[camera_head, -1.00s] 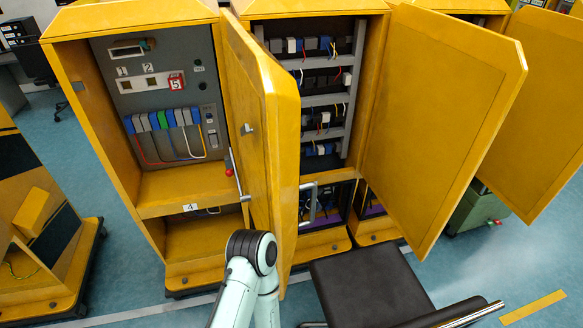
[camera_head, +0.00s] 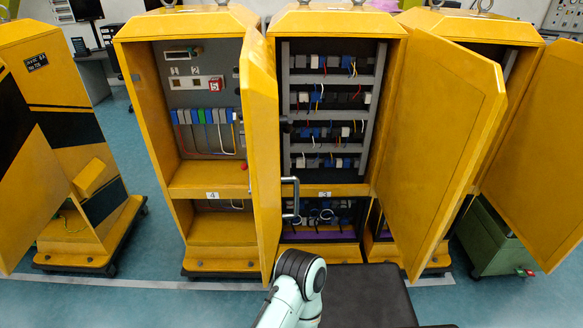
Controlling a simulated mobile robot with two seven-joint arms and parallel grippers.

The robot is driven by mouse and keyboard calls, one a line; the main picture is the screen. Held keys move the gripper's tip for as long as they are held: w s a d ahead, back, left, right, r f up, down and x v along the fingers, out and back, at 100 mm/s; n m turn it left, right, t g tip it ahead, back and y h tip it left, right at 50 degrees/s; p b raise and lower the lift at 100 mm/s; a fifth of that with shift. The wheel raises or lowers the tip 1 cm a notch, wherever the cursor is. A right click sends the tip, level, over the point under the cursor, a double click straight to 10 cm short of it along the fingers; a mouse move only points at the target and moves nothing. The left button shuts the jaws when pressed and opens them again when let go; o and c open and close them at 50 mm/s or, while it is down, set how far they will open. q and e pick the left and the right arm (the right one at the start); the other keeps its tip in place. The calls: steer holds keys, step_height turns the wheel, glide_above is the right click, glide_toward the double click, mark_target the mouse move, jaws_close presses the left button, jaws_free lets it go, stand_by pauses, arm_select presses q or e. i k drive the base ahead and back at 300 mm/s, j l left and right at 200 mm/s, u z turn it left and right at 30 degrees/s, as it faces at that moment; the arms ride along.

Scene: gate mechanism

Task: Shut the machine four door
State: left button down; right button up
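Machine four is a yellow cabinet (camera_head: 180,180) with a small "4" label (camera_head: 212,195) on its sill. Its door (camera_head: 263,150) is hinged on the right side and stands open, swung out towards me and seen nearly edge-on. A metal bar handle (camera_head: 291,197) shows at the door's right side. Inside are a grey panel with a red "5" tile (camera_head: 215,83) and a row of blue, grey and green blocks (camera_head: 203,117). A pale arm link of mine with a dark joint rises at the bottom, just below the door. Neither gripper is in view.
Machine three (camera_head: 325,191) stands open to the right, its large yellow door (camera_head: 440,140) swung out. Another open cabinet door (camera_head: 540,150) is further right. A dark seat (camera_head: 365,295) is at the bottom. Blue floor (camera_head: 150,290) is clear at lower left.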

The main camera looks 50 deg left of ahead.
mark_target(259, 86)
steer(key=i+l+u, duration=0.2)
steer(key=l, duration=0.85)
steer(key=k+u, duration=0.1)
steer(key=u, duration=1.9)
steer(key=j, duration=0.4)
steer(key=i+j+z, duration=0.1)
steer(key=j, duration=0.35)
steer(key=i+j+z, duration=0.1)
steer(key=i+j, duration=0.15)
steer(key=i+j+z, duration=0.1)
steer(key=j, duration=0.3)
steer(key=i+j+z, duration=0.1)
steer(key=i+j, duration=0.2)
